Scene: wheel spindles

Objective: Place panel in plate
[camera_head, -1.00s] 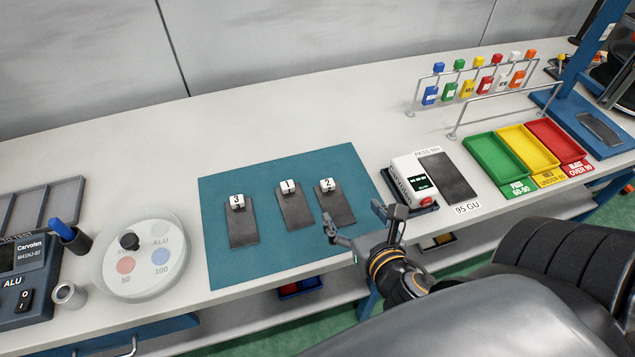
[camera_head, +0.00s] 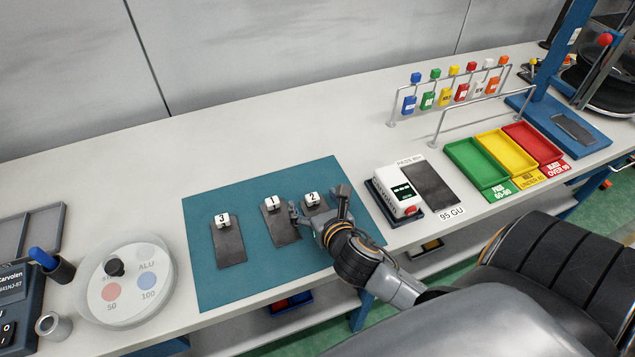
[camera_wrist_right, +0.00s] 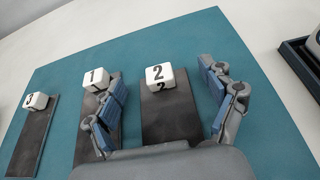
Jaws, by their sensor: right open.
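Three dark panels lie on the blue-green mat (camera_head: 205,285), each with a white numbered block at its far end. Panel 3 (camera_head: 230,248) is at the left, panel 1 (camera_head: 282,230) in the middle, and panel 2 at the right. My right gripper (camera_head: 319,206) is open over panel 2, with one finger on each side of it. In the right wrist view, panel 2 (camera_wrist_right: 170,118) and its block (camera_wrist_right: 166,76) lie between the open fingers; the left finger overlaps panel 1 (camera_wrist_right: 84,131). I cannot tell which thing is the plate. My left gripper is not in view.
A white meter (camera_head: 396,191) stands right of the mat, beside a dark panel (camera_head: 431,186) marked 95 GU. A round dial plate (camera_head: 128,288) is at the left.

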